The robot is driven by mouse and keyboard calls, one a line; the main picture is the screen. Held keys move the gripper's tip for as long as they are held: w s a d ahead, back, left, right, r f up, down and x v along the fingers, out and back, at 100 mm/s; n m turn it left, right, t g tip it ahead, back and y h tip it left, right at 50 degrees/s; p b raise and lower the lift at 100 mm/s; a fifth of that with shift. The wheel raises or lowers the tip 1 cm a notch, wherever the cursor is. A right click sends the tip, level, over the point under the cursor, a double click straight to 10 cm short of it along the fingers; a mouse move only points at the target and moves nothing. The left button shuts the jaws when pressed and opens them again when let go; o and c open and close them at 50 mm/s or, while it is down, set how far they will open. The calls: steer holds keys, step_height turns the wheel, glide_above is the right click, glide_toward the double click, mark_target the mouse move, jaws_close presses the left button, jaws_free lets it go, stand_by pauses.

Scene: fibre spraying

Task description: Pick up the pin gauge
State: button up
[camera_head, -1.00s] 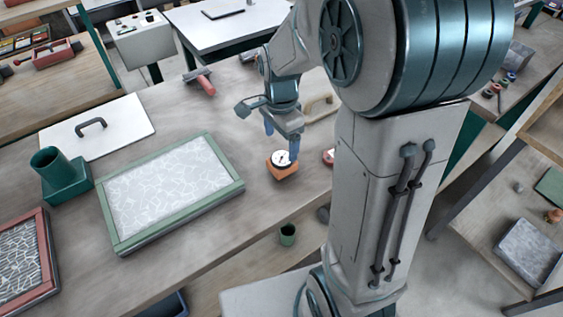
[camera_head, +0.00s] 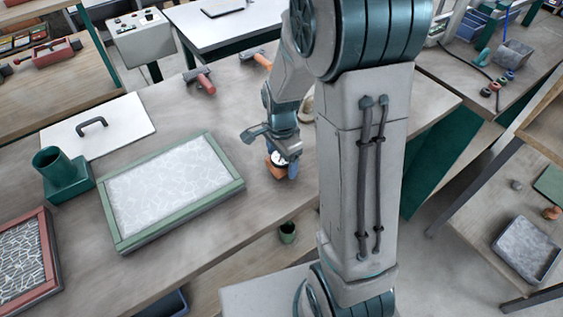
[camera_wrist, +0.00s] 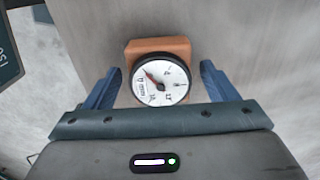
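The pin gauge (camera_wrist: 160,82) has a round white dial with a dark rim and a red needle, set on an orange-brown block (camera_wrist: 158,45). In the head view the gauge (camera_head: 279,158) is on the grey workbench, partly hidden by my gripper (camera_head: 282,167). In the wrist view my gripper (camera_wrist: 160,88) is open, with one blue finger on each side of the gauge. A gap shows between each finger and the dial. I cannot tell how far the fingertips are above the bench.
A green-framed panel (camera_head: 121,226) lies left of the gauge. A small green cup (camera_head: 288,232) is below it. A red-handled tool (camera_head: 201,82) and an orange-handled hammer (camera_head: 262,60) lie behind. A white board with a handle (camera_head: 130,121) lies at left.

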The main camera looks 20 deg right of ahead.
steer(key=c, duration=1)
steer(key=shift+r, duration=0.1)
